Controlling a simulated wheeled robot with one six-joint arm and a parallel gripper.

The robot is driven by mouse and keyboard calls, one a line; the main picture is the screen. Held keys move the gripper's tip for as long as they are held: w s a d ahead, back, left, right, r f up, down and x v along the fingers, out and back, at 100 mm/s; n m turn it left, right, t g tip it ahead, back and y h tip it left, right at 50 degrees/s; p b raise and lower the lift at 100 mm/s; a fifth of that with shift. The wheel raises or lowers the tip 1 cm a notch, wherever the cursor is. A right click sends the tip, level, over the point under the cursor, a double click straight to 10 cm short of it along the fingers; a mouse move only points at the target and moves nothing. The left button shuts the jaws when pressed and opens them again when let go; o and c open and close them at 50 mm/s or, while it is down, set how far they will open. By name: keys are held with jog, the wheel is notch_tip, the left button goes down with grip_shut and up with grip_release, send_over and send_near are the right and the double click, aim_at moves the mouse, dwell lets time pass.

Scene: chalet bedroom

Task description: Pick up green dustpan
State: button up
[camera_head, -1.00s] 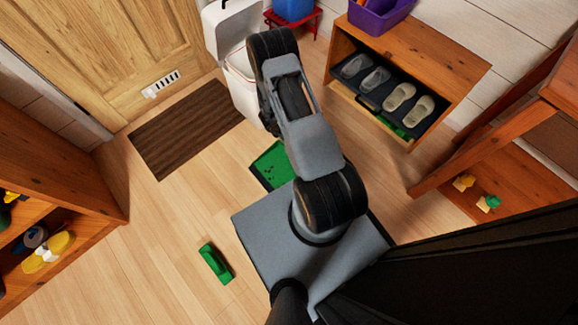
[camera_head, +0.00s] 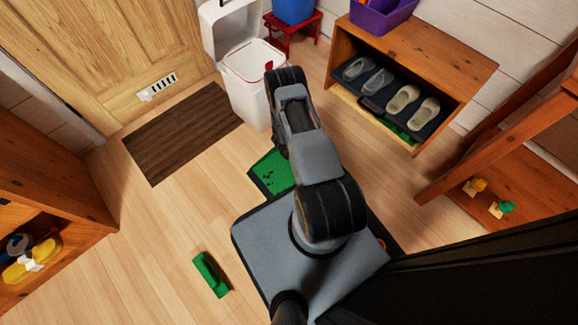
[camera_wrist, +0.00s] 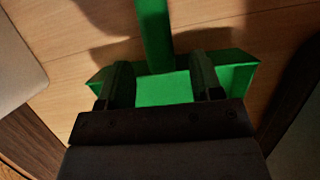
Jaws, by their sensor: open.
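In the wrist view a green dustpan (camera_wrist: 164,88) lies on the wood floor, its wide body across the middle and its handle pointing to the top. My gripper (camera_wrist: 165,85) is open, with one dark finger on each side over the dustpan's body. I cannot tell whether the fingers touch it. In the head view my arm hides the gripper. A small green piece (camera_head: 210,275) lies on the floor at lower left, and a flat green piece with a dark edge (camera_head: 272,172) lies beside my arm. I cannot tell if either is the dustpan.
A white bin (camera_head: 248,75) with a raised lid stands behind my arm. A brown mat (camera_head: 182,132) lies before the door. A wooden shoe rack (camera_head: 430,48) stands at the back right, a shelf (camera_head: 60,190) at left. Open floor (camera_head: 160,225) lies at left.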

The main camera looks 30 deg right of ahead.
jog(key=b+x, duration=0.3)
jog(key=x, duration=0.2)
jog(key=shift+s+d, duration=0.1)
jog(key=shift+r, duration=0.1)
jog(key=shift+c, duration=0.2)
jog(key=c, duration=1.1)
